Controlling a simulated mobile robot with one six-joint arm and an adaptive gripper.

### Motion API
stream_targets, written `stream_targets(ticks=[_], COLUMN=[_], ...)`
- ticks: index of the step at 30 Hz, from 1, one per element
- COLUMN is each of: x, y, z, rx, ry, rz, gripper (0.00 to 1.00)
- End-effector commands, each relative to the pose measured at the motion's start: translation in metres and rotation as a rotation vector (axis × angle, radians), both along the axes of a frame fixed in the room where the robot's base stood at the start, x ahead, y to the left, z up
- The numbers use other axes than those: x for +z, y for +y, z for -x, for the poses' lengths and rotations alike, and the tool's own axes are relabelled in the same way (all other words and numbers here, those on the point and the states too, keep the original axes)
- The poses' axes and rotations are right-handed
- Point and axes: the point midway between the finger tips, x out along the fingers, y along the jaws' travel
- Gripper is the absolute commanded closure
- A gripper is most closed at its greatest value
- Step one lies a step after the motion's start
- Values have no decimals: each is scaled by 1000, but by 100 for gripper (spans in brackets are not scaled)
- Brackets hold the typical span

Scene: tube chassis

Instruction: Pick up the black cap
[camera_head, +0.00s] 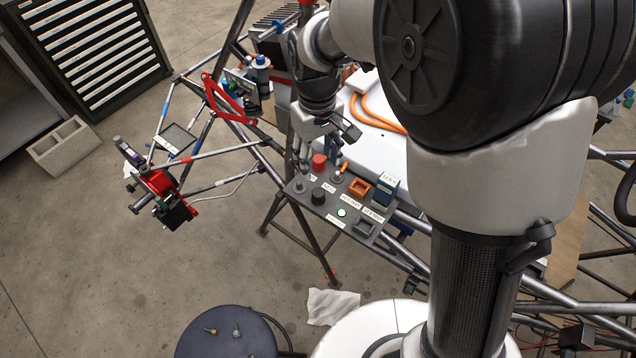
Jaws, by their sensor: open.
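A small black cylindrical piece (318,196), which looks like the black cap, stands on the dark control panel (372,228), near its left end. My gripper (316,152) points down above the back left of the panel. It is open, with its fingers spread and nothing seen between them. In the picture it lies above the black piece, near a red button (319,163). The exact height of the fingertips over the panel is hard to tell.
The panel also carries an orange square frame (359,187), a blue meter (389,189) and a green lit button (342,212). Chassis tubes surround it. A dark round stool (226,340) with two small items stands at the front.

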Motion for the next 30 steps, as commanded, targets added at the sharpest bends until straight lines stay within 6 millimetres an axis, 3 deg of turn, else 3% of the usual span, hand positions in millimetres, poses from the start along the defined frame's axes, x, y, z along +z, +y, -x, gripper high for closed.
stream_targets(ticks=[1,7,17,26,30], x=[-16,-54,-75,-118,-121], y=[0,0,0,1,1], z=[1,1,2,7,6], rx=[0,-1,-1,-2,-1], ry=[3,2,1,2,-2], rz=[1,1,0,0,-1], gripper=[51,51,51,51,51])
